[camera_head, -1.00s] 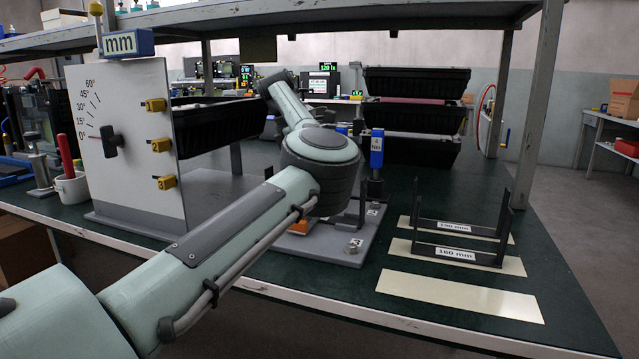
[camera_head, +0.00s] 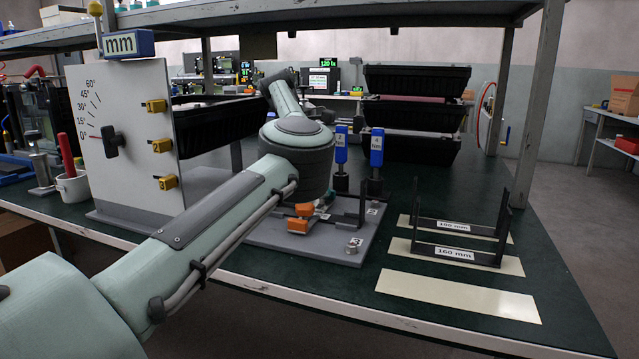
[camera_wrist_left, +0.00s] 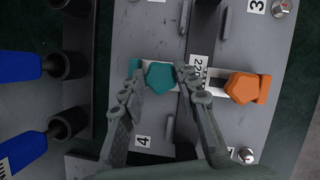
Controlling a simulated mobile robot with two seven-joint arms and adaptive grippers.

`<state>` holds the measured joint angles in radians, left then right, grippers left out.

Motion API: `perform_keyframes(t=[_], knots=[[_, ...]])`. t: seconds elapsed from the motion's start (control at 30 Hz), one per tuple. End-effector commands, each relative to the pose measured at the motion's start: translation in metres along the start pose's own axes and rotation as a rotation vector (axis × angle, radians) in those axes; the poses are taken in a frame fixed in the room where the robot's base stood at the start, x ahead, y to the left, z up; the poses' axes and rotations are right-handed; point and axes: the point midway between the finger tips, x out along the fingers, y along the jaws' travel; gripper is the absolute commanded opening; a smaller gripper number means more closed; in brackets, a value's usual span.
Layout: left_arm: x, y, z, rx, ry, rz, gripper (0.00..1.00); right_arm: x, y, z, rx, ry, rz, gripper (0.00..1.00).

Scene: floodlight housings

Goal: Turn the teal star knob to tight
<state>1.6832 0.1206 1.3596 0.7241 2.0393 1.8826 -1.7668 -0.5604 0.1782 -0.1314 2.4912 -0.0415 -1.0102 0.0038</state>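The teal star knob (camera_wrist_left: 160,75) sits on a pale strip on the grey fixture plate in the left wrist view. A small teal part of it (camera_head: 322,207) shows beside my arm in the head view. My left gripper (camera_wrist_left: 160,80) is open, with one fingertip on either side of the knob. The right-hand finger looks very close to it; I cannot tell whether either finger touches. My right gripper is in neither current view.
An orange knob (camera_wrist_left: 242,87) is right of the teal one. Two blue-handled tools (camera_wrist_left: 20,65) stand left of the plate; they also show in the head view (camera_head: 376,148). A white angle board (camera_head: 125,150) stands left.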

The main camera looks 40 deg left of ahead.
Motion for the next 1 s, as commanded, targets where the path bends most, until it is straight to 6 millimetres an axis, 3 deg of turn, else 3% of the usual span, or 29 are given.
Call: perform_keyframes(t=[0.17,0.53,0.67,1.0], knots=[[-0.001,0.000,0.000,-0.001,0.000,0.002,0.52,0.000,0.000,0.000,0.000,0.000,0.000,0.40],[-0.007,0.000,0.000,-0.001,-0.001,0.002,0.52,0.000,-0.001,-0.001,-0.001,0.003,-0.002,0.40],[-0.026,0.000,0.000,-0.001,-0.002,0.003,0.52,0.000,-0.001,-0.001,-0.001,0.002,-0.001,0.40],[-0.098,0.000,0.000,0.001,-0.002,0.004,0.52,0.000,0.000,0.000,0.000,0.002,-0.001,0.40]])
